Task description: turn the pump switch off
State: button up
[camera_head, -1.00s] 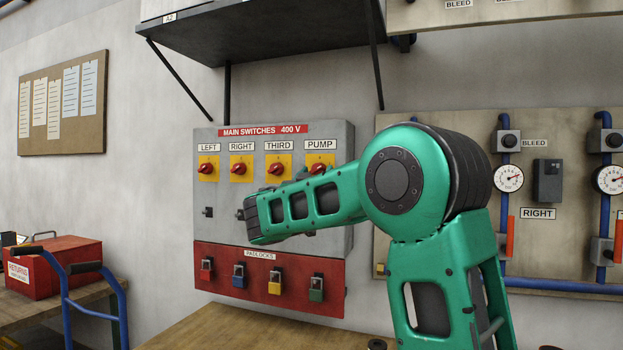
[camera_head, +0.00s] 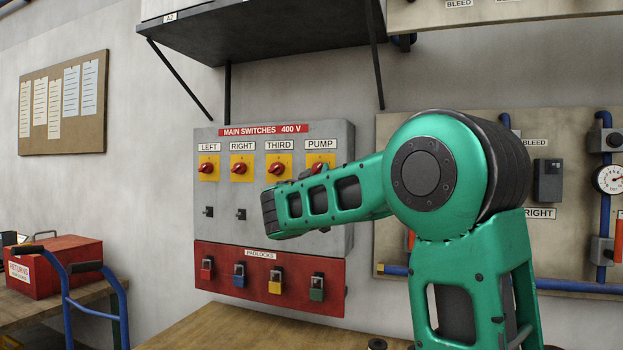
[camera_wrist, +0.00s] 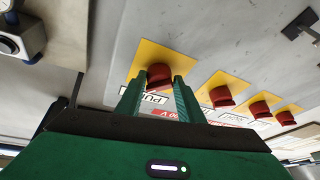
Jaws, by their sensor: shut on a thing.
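The pump switch is a red knob on a yellow plate, fourth in the row under the PUMP label. In the head view its plate (camera_head: 328,159) shows just above my green arm, which covers its lower part. In the wrist view the red knob (camera_wrist: 159,73) sits between the two fingertips of my gripper (camera_wrist: 160,82). My gripper is shut on the knob, one finger on each side. The PUMP label shows between the fingers below it. My gripper's fingers are hidden behind my arm in the head view.
The LEFT (camera_head: 208,168), RIGHT (camera_head: 241,168) and THIRD (camera_head: 279,168) switches stand in the same row on the grey panel. A red padlock board (camera_head: 262,296) is below. A black shelf (camera_head: 255,35) hangs above. A board with gauges (camera_head: 545,240) is at the right.

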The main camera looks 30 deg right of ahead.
jog(key=n, duration=0.2)
jog(key=n+y, duration=0.1)
jog(key=n, duration=0.1)
jog(key=n+y, duration=0.1)
jog(key=n, duration=0.1)
jog(key=shift+s+d+r+t, duration=0.2)
jog(key=shift+r+t, duration=0.1)
jog(key=shift+r, duration=0.05)
jog(key=shift+r+n+y, duration=0.2)
jog(key=shift+n+y, duration=1.1)
jog(key=shift+n, duration=1.2)
jog(key=shift+g, duration=0.4)
jog(key=o, duration=1)
jog(key=shift+f, duration=0.15)
jog(key=v, duration=1)
jog(key=shift+s+a+f, duration=0.1)
jog(key=shift+s+a, duration=0.05)
jog(key=shift+s, duration=0.15)
jog(key=shift+f, duration=0.1)
